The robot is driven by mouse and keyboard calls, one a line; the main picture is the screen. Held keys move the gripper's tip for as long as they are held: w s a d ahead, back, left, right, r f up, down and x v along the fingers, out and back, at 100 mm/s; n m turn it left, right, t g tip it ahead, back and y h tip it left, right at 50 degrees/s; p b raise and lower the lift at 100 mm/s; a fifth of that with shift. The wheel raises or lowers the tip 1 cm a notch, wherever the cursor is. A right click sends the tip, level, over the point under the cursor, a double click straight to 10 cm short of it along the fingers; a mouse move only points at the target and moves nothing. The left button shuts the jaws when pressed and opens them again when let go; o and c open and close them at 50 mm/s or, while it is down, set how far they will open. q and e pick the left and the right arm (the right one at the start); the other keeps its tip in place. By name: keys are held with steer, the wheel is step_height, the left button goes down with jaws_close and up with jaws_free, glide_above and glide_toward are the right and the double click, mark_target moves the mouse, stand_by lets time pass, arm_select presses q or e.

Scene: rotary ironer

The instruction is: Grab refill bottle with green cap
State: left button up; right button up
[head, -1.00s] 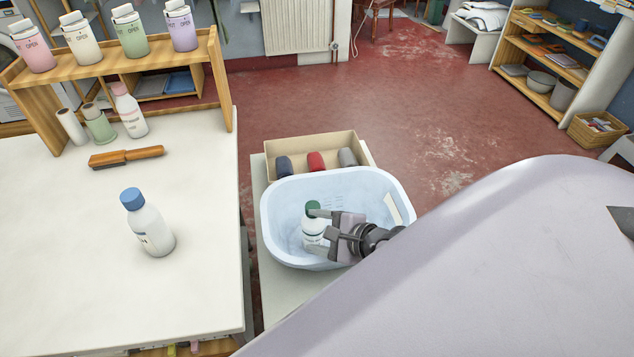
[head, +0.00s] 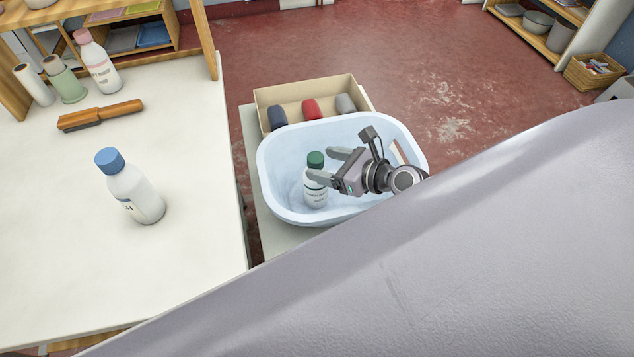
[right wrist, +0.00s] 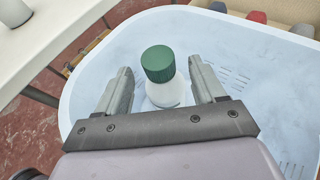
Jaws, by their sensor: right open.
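The refill bottle with the green cap (head: 315,187) stands upright in the light blue basket (head: 275,158). My right gripper (head: 327,165) is over the basket, open, with its fingers pointing at the bottle. In the right wrist view the green-capped bottle (right wrist: 160,75) shows between the two fingertips of the gripper (right wrist: 160,76), with gaps visible on both sides. Part of the bottle's side is hidden behind a finger in the head view. My left gripper is not in view.
A blue-capped white bottle (head: 130,187) stands on the white table (head: 190,262) at left, near a brown brush (head: 100,115). A cardboard box (head: 262,97) with dark, red and grey rolls sits behind the basket. The basket wall surrounds the bottle.

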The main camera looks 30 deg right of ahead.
mark_target(311, 159)
steer(key=b+x, duration=0.1)
steer(key=x, duration=0.4)
steer(key=shift+r, duration=0.15)
jaws_close()
